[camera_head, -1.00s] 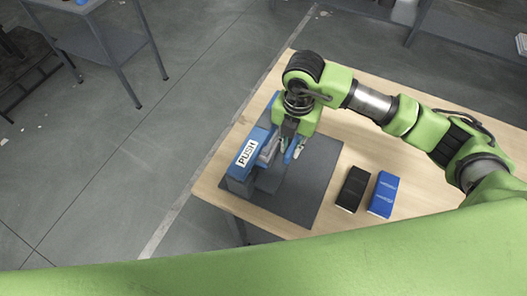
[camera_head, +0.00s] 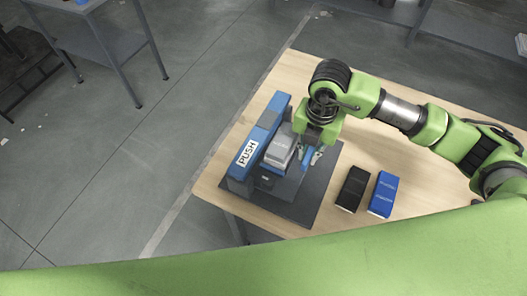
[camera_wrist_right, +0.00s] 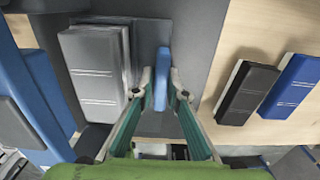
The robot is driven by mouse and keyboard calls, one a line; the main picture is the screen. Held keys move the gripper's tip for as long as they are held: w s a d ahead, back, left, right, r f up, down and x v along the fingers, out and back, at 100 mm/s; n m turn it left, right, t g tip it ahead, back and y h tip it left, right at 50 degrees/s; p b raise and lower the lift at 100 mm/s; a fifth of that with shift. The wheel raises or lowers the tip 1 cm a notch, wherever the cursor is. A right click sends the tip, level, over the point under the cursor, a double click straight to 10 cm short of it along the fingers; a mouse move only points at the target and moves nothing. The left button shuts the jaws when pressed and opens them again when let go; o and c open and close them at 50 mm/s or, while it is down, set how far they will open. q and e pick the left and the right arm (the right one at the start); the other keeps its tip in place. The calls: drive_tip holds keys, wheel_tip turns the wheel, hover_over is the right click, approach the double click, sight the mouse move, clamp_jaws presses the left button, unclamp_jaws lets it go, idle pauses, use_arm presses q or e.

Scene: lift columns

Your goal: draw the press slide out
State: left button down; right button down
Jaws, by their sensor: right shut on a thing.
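The blue press (camera_head: 246,168) with a white PUSH label stands on a dark mat (camera_head: 328,172) on the table. Its slide carries a grey block (camera_head: 280,151) and stands out to the right of the press body. The slide's upright blue handle (camera_wrist_right: 163,62) is at its right end. My right gripper (camera_head: 311,156) is shut on this handle; in the right wrist view, its green-sided fingers lie on either side of it. The grey block also shows in the wrist view (camera_wrist_right: 95,65), left of the fingers. My left gripper is not in view.
A black box (camera_head: 352,188) and a blue box (camera_head: 383,195) lie on the wooden table (camera_head: 300,70) right of the mat. A bare strip of mat and wood lies between the handle and the black box. A grey side table (camera_head: 125,50) stands far left.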

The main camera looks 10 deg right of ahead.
sight(328, 172)
drive_tip(key=shift+s+d+f, duration=0.25)
drive_tip(key=shift+s+d, duration=0.75)
drive_tip(key=shift+d, duration=0.3)
drive_tip(key=shift+s+d+f, duration=0.2)
drive_tip(key=shift+s+d, duration=0.8)
drive_tip(key=shift+d, duration=0.25)
drive_tip(key=c, duration=2.2)
unclamp_jaws()
drive_tip(key=shift+w, duration=0.2)
drive_tip(key=shift+r+p, duration=0.7)
drive_tip(key=shift+r, duration=0.7)
drive_tip(key=shift+w+r+p, duration=0.15)
drive_tip(key=shift+r+p, duration=1.15)
drive_tip(key=shift+r, duration=1)
